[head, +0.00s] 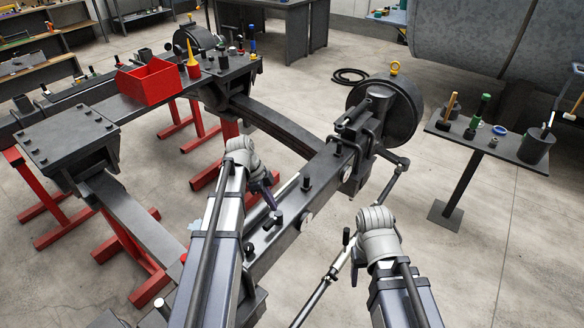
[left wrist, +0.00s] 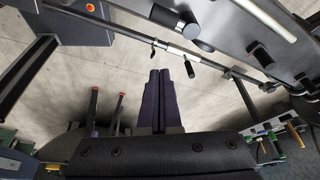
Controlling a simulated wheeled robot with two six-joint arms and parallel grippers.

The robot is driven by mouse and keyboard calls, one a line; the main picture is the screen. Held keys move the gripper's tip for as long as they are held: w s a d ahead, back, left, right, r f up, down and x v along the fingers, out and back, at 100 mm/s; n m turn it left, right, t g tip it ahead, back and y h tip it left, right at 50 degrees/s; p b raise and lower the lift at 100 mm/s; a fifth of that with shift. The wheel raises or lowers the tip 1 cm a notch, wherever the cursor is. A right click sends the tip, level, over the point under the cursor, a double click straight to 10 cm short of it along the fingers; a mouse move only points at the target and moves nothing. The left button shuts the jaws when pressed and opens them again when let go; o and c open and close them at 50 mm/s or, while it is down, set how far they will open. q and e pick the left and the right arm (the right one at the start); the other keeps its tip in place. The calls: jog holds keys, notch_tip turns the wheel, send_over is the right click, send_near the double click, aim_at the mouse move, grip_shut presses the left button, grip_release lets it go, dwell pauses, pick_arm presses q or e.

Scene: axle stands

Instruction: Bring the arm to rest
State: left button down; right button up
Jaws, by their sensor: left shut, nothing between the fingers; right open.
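My left arm reaches in from the bottom of the head view, over the dark axle beam. My left gripper (head: 268,196) has dark purple fingers and sits close to the beam; I cannot tell from the head view whether it touches. In the left wrist view its two fingers (left wrist: 159,98) are side by side and shut, with nothing between them, above the concrete floor. My right arm comes in from the lower right. My right gripper (head: 356,268) is mostly hidden behind its wrist, beside a long thin rod; it is open.
The dark axle assembly (head: 262,240) fills the middle on red stands (head: 128,258). A small tool table (head: 492,146) stands at the right. Open floor (head: 480,270) lies at the lower right.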

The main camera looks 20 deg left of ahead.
pick_arm(q)
jog(key=s+d+f+n+y+b, duration=0.1)
jog(key=s+d+n+y, duration=0.1)
jog(key=s+d+n, duration=0.4)
jog(key=s+d+f+n+y+b, duration=0.1)
jog(key=s+d+f+n+y, duration=0.1)
jog(key=s+d+n, duration=0.4)
jog(key=s+d+y, duration=0.1)
jog(key=s+d, duration=0.3)
jog(key=d, duration=0.3)
jog(key=shift+s+f+g, duration=0.3)
jog(key=shift+s+g, duration=0.05)
jog(key=shift+g, duration=0.05)
